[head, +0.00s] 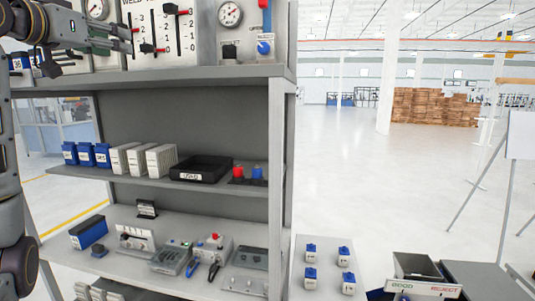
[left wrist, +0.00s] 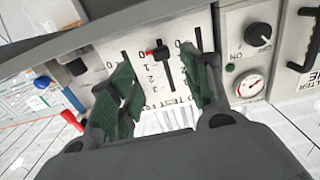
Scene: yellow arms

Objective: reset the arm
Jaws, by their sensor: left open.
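My left gripper (head: 112,42) is at the upper left of the head view, in front of the white slider panel (head: 160,40) on the top shelf. In the left wrist view the two green-padded fingers (left wrist: 165,80) stand apart with nothing between them. Behind them is the same panel (left wrist: 150,85), with a red-marked slider showing between the fingers. I cannot tell whether a finger touches the panel. My left arm (head: 12,190) runs down the left edge of the head view. My right gripper is not in view.
The grey shelf unit (head: 282,150) holds a gauge panel (head: 250,30), a black tray (head: 200,169), blue and white boxes, and several devices lower down. A table at lower right bears small blue-topped blocks (head: 310,273) and sorting bins (head: 420,267). Open floor lies beyond.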

